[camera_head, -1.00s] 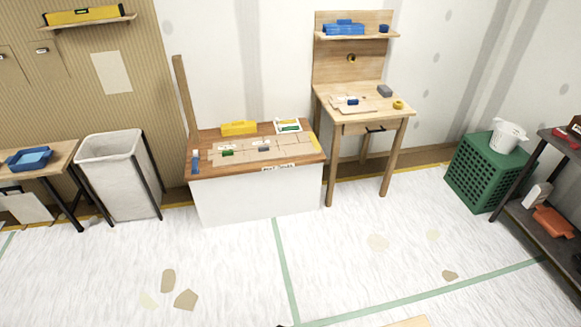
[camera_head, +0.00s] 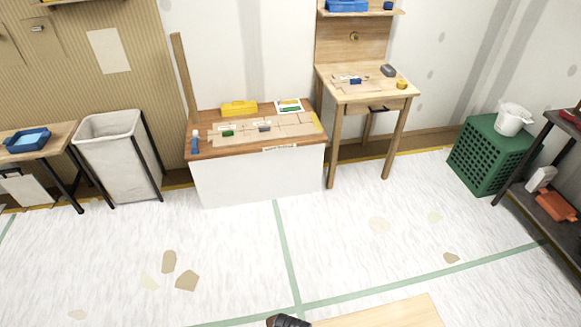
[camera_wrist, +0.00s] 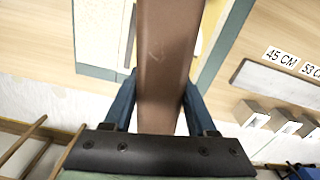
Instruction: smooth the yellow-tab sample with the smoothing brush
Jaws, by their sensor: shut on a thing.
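In the wrist view my gripper (camera_wrist: 160,88), with blue fingers, is shut on a long brown bar (camera_wrist: 168,40). The bar looks like the handle of the smoothing brush; its bristles are not visible. Behind it lies a pale sheet with blue-green borders (camera_wrist: 226,40) on a wooden surface, with a pale yellow patch (camera_wrist: 213,14) beside the bar. I cannot tell whether this is the yellow-tab sample, or whether the brush touches it. In the head view only a dark part of my arm shows at the bottom edge.
A wooden board (camera_head: 385,315) shows at the bottom of the head view. A low bench (camera_head: 255,180), a small table (camera_head: 365,90), a white bin (camera_head: 118,160) and a green crate (camera_head: 488,155) stand along the wall. The floor between is open. Labelled grey pieces (camera_wrist: 280,82) lie right in the wrist view.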

